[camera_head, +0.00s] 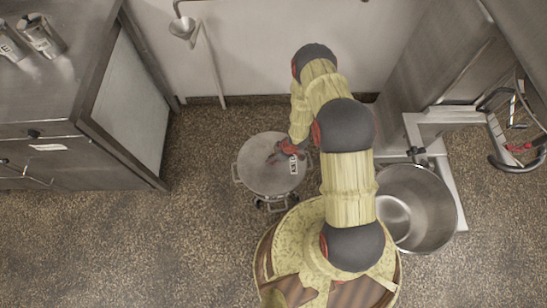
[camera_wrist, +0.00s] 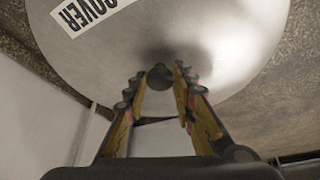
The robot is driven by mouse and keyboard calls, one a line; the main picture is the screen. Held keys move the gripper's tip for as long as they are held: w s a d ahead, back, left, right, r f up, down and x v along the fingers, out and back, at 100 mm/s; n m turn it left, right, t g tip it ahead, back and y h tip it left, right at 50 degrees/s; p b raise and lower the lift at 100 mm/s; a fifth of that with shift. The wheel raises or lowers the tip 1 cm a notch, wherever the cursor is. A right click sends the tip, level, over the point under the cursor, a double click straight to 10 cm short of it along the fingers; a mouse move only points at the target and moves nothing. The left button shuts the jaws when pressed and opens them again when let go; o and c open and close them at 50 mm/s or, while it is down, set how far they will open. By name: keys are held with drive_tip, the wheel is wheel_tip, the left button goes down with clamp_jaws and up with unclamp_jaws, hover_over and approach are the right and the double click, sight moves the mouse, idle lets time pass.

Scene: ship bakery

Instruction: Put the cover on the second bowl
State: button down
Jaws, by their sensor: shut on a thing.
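The cover (camera_head: 262,178) is a round, flat grey metal disc with a white label; the label reads COVER in the wrist view (camera_wrist: 130,40). My gripper (camera_head: 281,153) is over the cover. In the wrist view my gripper (camera_wrist: 158,75) has its fingers closed around the cover's small dark knob (camera_wrist: 160,78). A wheeled base and side handles (camera_head: 237,174) show at the cover's edge, so a bowl seems to be beneath it, mostly hidden. I cannot tell whether the cover rests on its rim or hangs just above. Another bowl (camera_head: 408,212), metal and open, stands to the right, partly behind my arm.
A steel cabinet (camera_head: 125,105) with drawers stands at left, with metal canisters (camera_head: 42,35) on top. A white wall with a pipe (camera_head: 212,65) is behind. Mixer-like machinery (camera_head: 440,120) stands at right by the open bowl. Speckled floor (camera_head: 150,240) is free at lower left.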

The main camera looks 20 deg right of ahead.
drive_tip(key=shift+f, duration=0.15)
drive_tip(key=c, duration=1.4)
unclamp_jaws()
drive_tip(key=v, duration=1.2)
drive_tip(key=shift+s, duration=0.1)
